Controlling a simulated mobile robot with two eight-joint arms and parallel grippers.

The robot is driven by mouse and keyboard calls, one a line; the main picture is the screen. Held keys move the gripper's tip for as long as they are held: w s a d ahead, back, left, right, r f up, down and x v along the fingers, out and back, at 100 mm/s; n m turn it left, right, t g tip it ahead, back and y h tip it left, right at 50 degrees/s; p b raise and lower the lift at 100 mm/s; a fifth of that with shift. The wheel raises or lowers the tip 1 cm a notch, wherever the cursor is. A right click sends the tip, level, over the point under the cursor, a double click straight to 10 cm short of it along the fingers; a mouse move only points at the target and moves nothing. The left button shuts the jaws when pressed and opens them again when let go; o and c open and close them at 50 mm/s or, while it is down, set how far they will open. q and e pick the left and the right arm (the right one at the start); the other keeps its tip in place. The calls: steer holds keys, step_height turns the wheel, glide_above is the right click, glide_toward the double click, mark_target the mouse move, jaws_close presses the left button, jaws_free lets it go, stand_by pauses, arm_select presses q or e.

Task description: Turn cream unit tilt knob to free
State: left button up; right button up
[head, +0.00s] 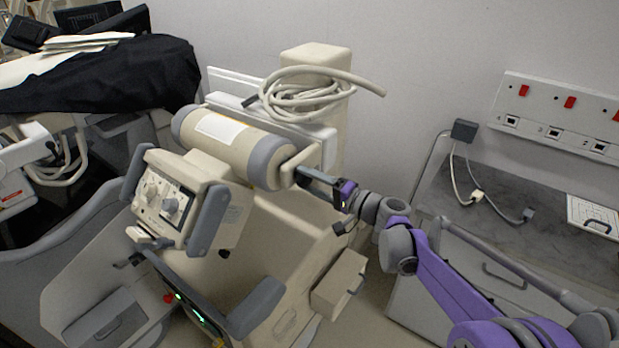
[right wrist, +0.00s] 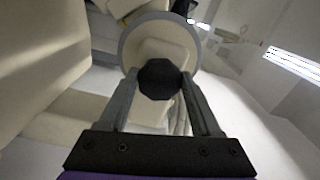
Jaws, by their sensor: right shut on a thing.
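The cream unit has a thick horizontal cylinder (head: 235,143) with grey end bands. A dark, many-sided knob (right wrist: 160,80) shows in the right wrist view, in front of the cylinder's round cream end (right wrist: 165,50). My right gripper (head: 305,174) reaches in from the right at that end. In the right wrist view its two fingers (right wrist: 160,88) are shut on the knob, one on each side. The knob is not clear in the head view, and I cannot read any mark on it. My left gripper is not in view.
A control panel (head: 169,203) with knobs and grey handles hangs on the cylinder's left. A coiled pale cable (head: 305,98) lies above. A grey counter (head: 480,195) with plugs stands at right. A black cover (head: 110,75) drapes another cart at back left.

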steer(key=shift+n, duration=0.5)
steer(key=o, duration=1.4)
steer(key=shift+c, duration=0.2)
steer(key=shift+d, duration=0.1)
steer(key=b+v, duration=0.1)
steer(key=v, duration=0.9)
steer(key=shift+s+d, duration=0.25)
